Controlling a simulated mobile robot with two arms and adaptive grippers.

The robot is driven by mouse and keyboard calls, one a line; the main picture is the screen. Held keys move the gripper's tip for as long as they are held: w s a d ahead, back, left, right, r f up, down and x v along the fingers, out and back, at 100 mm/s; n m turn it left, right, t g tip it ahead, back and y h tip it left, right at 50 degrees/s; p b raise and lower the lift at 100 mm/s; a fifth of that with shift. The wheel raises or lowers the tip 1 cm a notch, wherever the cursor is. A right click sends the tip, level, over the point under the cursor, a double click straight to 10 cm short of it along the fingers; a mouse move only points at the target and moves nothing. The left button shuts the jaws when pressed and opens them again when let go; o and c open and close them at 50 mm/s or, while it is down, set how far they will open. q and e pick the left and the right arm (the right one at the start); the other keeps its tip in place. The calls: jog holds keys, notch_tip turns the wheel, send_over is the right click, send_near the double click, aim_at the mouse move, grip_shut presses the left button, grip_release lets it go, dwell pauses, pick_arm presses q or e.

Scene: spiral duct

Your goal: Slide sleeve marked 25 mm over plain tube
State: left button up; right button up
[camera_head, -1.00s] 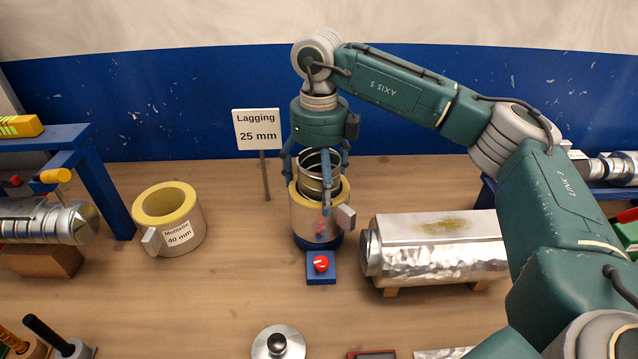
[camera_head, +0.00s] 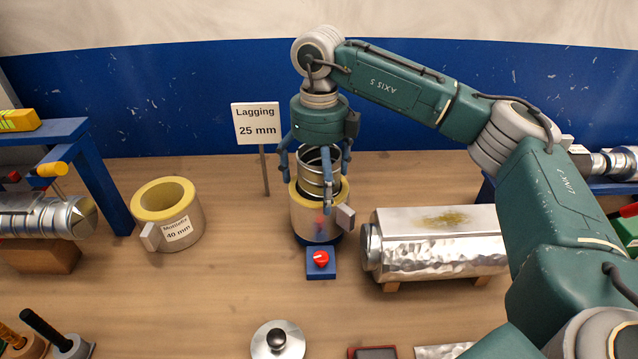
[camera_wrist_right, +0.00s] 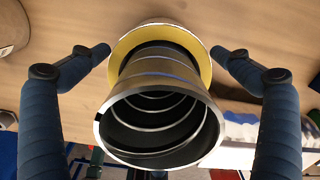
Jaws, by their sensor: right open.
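The plain tube (camera_head: 314,178) is a ribbed metal tube standing upright. A silver sleeve with a yellow lining (camera_head: 312,218) stands around its lower part, and the tube's open top sticks out above it. No mark is readable on this sleeve. My right gripper (camera_head: 318,185) points down over the tube. Its fingers are spread open around the tube's top. In the right wrist view, the tube mouth (camera_wrist_right: 158,125) is between the open fingers, and the yellow ring (camera_wrist_right: 122,50) is beyond it. The fingertips look clear of the ring there. My left gripper is out of view.
A sleeve marked 40 mm (camera_head: 167,214) stands to the left. A "Lagging 25 mm" sign (camera_head: 256,123) stands behind. A blue box with a red knob (camera_head: 320,262) is in front of the tube. A foil-wrapped duct (camera_head: 440,245) lies right. A lidded round object (camera_head: 278,342) is at the front.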

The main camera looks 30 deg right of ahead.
notch_tip(320, 180, up, 12)
jog(key=shift+f, duration=0.15)
jog(key=shift+f, duration=0.1)
dwell(0.8)
